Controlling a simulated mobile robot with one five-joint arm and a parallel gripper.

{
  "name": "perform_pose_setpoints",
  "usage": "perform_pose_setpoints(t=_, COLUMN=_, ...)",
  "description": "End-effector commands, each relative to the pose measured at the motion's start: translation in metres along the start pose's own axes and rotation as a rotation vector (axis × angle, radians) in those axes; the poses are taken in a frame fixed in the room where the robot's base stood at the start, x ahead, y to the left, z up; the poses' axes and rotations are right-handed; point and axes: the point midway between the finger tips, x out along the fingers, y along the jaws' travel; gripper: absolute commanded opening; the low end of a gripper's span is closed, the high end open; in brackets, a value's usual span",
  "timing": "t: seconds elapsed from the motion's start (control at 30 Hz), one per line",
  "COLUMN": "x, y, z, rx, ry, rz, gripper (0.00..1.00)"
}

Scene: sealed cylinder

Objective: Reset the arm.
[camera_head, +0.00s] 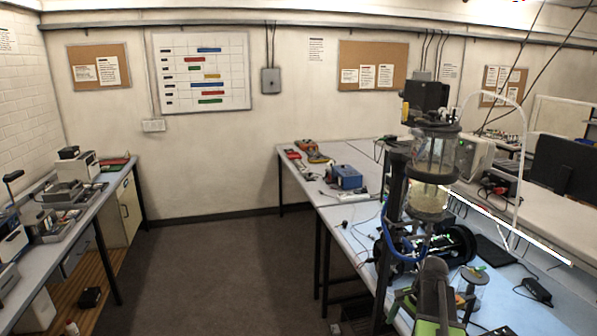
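A dark grey and green form (435,298) rises at the bottom edge, right of centre, in front of the bench. It looks like part of my arm, but I cannot be sure. No fingertips can be made out on it, so whether my gripper is open or shut does not show. Behind it stands a clear cylinder (436,152) with dark end rings, mounted upright on a black stand (393,215). A second clear section with pale contents (428,200) sits below it.
The right bench (345,222) carries a blue box (345,177), a small clear jar (470,285), a black pad (495,250) and cables. A left bench (85,215) holds trays and instruments. Open floor (225,270) lies between the benches.

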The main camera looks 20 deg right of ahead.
Motion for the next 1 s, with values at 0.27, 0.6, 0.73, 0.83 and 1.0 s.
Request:
perform_pose_setpoints(t=0.27, x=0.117, y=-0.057, z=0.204, rx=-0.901, ry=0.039, rz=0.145, gripper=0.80)
perform_pose_setpoints(t=0.6, x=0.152, y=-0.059, z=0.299, rx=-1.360, ry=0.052, rz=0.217, gripper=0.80)
perform_pose_setpoints(t=0.73, x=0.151, y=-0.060, z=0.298, rx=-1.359, ry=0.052, rz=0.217, gripper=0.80)
perform_pose_setpoints(t=0.83, x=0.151, y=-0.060, z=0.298, rx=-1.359, ry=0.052, rz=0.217, gripper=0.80)
perform_pose_setpoints(t=1.0, x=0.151, y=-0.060, z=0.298, rx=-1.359, ry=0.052, rz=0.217, gripper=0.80)
